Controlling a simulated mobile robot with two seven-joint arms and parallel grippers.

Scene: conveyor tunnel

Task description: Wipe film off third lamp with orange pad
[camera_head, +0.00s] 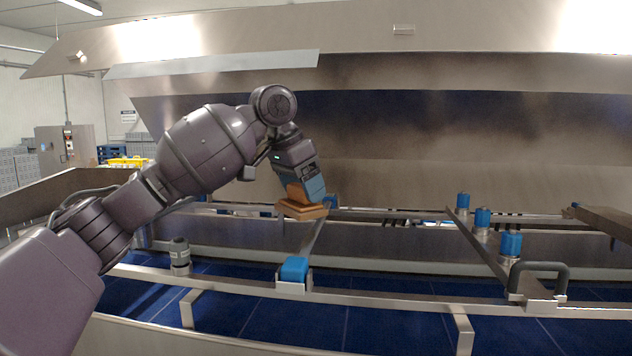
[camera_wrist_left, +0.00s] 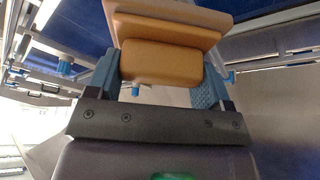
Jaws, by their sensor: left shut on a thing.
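My left gripper (camera_head: 302,190) is shut on the orange pad (camera_head: 302,211) and holds it above the rails over the conveyor. The pad, a thin slab with a thicker block on its back, also shows between the fingers in the left wrist view (camera_wrist_left: 162,62). Several blue-capped fittings that may be the lamps stand on the frame: one (camera_head: 463,201), another (camera_head: 482,218) and a nearer one (camera_head: 511,244) at the right. I cannot tell which is the third lamp, and no film shows clearly. The right gripper is not in view.
A blue block (camera_head: 294,269) sits on the front rail below the pad. A grey cylinder (camera_head: 180,256) stands to its left. A dark handle (camera_head: 540,268) rises at the right. The raised steel hood (camera_head: 420,150) is behind, and blue belt (camera_head: 385,331) lies below.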

